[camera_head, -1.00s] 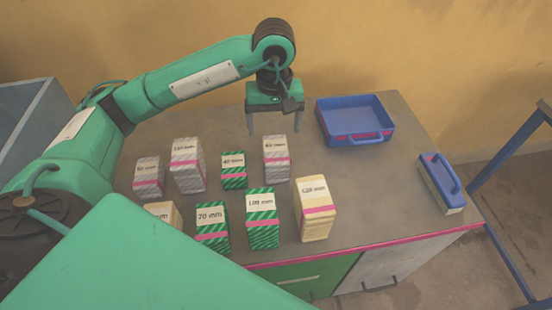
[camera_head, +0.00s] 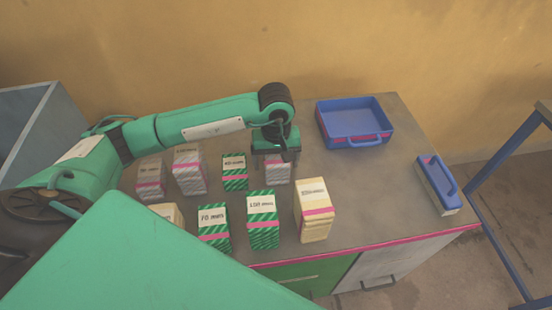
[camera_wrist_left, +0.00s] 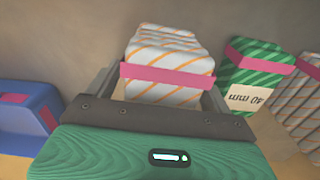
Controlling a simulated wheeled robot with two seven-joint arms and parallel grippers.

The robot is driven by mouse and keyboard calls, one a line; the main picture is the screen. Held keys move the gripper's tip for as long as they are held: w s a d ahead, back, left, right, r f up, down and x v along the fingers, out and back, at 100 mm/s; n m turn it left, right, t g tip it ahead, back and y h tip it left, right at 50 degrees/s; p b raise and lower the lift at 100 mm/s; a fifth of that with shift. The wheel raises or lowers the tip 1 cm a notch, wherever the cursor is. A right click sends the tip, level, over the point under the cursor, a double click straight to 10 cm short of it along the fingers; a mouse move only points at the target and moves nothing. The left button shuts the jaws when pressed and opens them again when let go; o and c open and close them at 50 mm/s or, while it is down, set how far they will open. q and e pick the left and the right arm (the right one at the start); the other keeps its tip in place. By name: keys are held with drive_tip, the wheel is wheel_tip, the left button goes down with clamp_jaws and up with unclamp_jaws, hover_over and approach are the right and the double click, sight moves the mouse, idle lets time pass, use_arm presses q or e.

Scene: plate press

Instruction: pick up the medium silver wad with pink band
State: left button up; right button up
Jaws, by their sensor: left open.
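The medium silver wad with a pink band (camera_head: 279,174) stands upright in the back row on the table, right of a small green wad. My left gripper (camera_head: 277,158) is over it from above, open, with a finger on each side. In the left wrist view the wad (camera_wrist_left: 166,88), grey-white with orange stripes and a pink band, lies between the two spread fingers (camera_wrist_left: 160,92). Whether the fingers touch it I cannot tell. The gripper hides the wad's top in the head view. My right gripper is in neither view.
The small green wad (camera_head: 234,172) is close on the left. Two other silver wads (camera_head: 189,169) (camera_head: 151,179) stand farther left. Green wads (camera_head: 263,220) (camera_head: 214,228) and a cream wad (camera_head: 314,210) stand in front. A blue tray (camera_head: 354,142) and a blue-handled block (camera_head: 438,185) are right.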

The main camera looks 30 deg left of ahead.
use_arm(q)
drive_tip(key=c, duration=1.1)
drive_tip(key=shift+r, duration=0.1)
